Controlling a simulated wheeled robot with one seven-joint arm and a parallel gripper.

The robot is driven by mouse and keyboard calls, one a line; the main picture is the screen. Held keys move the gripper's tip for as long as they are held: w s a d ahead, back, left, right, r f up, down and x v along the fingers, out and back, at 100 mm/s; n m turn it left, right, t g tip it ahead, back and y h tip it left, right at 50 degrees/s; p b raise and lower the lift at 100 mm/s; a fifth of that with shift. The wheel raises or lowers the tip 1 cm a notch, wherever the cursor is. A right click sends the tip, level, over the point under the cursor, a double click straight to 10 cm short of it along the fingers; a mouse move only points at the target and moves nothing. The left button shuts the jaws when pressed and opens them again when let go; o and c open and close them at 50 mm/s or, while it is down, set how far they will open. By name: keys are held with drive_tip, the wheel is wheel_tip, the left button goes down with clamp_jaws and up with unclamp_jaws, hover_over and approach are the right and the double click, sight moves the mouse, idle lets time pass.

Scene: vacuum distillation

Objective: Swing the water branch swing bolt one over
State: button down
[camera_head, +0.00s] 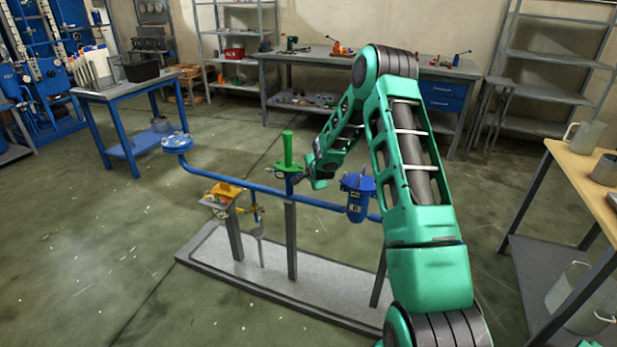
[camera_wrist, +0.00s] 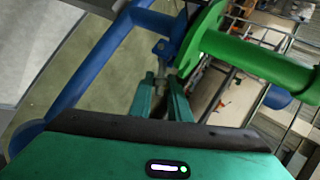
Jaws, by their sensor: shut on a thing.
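The water branch is a blue pipe (camera_head: 250,188) with an upright green pipe (camera_head: 287,145) and a green flange on top of its short stub. In the wrist view the green flange and pipe (camera_wrist: 255,58) fill the upper right, and the blue pipe (camera_wrist: 95,62) runs down the left. My gripper (camera_head: 310,176) is at the right side of the green flange. In the wrist view its fingers (camera_wrist: 161,84) are closed on a small grey swing bolt (camera_wrist: 161,68) beside a blue lug. The bolt is partly hidden by the fingers. In the head view it is too small to tell.
The blue pipe stands on posts over a grey base plate (camera_head: 265,292). A blue fitting (camera_head: 357,197) is right of my gripper. A yellow-topped stand (camera_head: 226,190) is on the left. A wooden-topped table (camera_head: 590,185) is at the right. The floor at left is clear.

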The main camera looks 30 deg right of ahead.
drive_tip(key=c, duration=1.9)
unclamp_jaws()
